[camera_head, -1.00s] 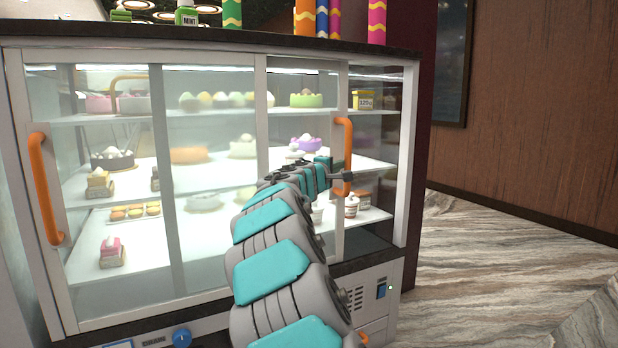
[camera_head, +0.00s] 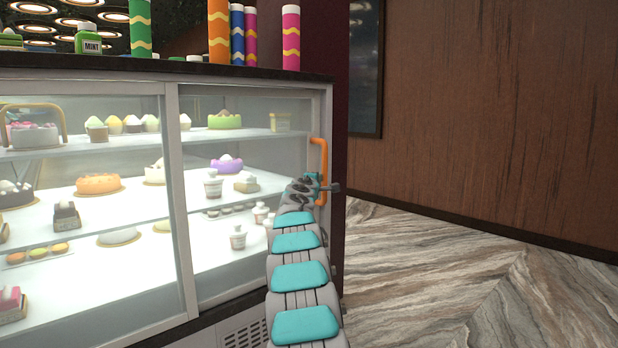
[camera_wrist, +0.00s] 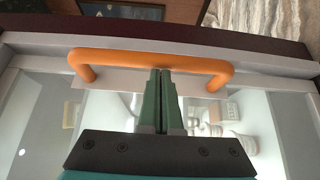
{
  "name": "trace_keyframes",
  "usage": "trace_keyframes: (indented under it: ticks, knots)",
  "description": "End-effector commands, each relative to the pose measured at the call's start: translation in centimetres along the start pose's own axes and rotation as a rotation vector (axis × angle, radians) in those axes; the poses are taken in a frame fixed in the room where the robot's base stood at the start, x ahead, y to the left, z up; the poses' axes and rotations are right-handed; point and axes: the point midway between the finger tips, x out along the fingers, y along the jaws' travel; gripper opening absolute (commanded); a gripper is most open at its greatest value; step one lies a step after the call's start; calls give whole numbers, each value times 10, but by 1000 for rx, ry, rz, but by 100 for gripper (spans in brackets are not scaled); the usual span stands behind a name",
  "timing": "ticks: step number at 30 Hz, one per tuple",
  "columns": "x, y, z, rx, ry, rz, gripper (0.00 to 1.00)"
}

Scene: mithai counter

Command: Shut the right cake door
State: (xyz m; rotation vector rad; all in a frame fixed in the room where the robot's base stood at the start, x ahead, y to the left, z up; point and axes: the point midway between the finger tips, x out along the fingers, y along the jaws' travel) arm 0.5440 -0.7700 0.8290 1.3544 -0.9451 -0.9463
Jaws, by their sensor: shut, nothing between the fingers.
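The right cake door (camera_head: 240,120) is a glass sliding panel in a pale frame on the display case. Its orange handle (camera_head: 318,155) stands by the case's right end post, and no open gap shows beside it. My gripper (camera_head: 314,186) is at the handle's lower part in the head view, partly hiding it. In the wrist view my gripper (camera_wrist: 162,73) has its green fingers together, with the tips at the middle of the orange handle bar (camera_wrist: 150,58). I cannot tell whether they touch it. Nothing is between the fingers.
The left glass panel (camera_head: 80,115) covers the left side of the case. Cakes and cups stand on the shelves inside. A MINT bottle (camera_head: 88,40) and several bright patterned tubes (camera_head: 218,30) stand on the dark top (camera_head: 170,70). Open marbled floor (camera_head: 440,270) lies to the right.

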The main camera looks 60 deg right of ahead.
Motion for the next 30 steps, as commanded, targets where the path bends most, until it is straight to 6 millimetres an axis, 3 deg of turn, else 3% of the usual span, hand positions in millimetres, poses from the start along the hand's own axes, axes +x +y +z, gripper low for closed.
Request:
trace_keyframes:
  ticks: [6, 21, 26, 30]
  knots:
    - [9, 0, 5, 1, 0, 0, 0]
    - [9, -2, 8, 1, -5, -2, 0]
    - [0, -3, -9, 2, 1, 0, 0]
    - [-16, -2, -36, 0, 8, 4, 0]
